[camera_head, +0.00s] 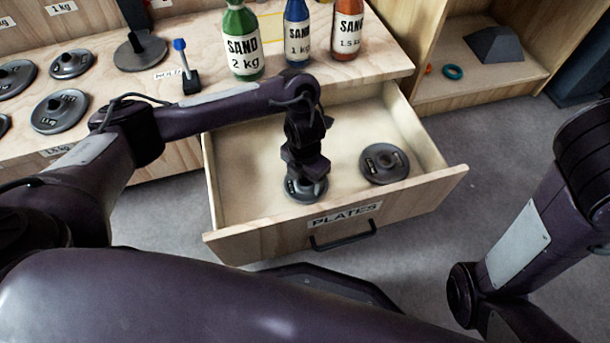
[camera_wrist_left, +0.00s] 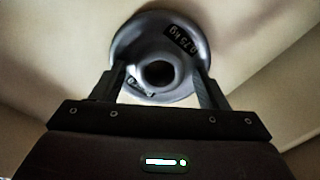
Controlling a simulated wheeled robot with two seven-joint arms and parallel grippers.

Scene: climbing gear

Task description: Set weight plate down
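A grey weight plate (camera_wrist_left: 183,22) lies under my left gripper (camera_head: 305,177), low inside the open drawer, near the left part of its front panel. In the left wrist view its label reads 0.75 kg. The left fingers (camera_wrist_left: 160,78) stand on either side of its raised hub; I cannot tell whether they press on it. I cannot tell if the plate rests fully on the drawer floor. A second grey plate (camera_head: 384,163) lies in the drawer to the right. My right arm is at the right edge; its gripper is out of view.
The drawer (camera_head: 254,238) has a PLATES label (camera_head: 345,214) and a dark handle. Its back right floor is clear. Above stands a wooden counter (camera_head: 205,118) with several weight plates and green, blue and orange sand bottles (camera_head: 297,35). An open shelf (camera_head: 500,85) is at the right.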

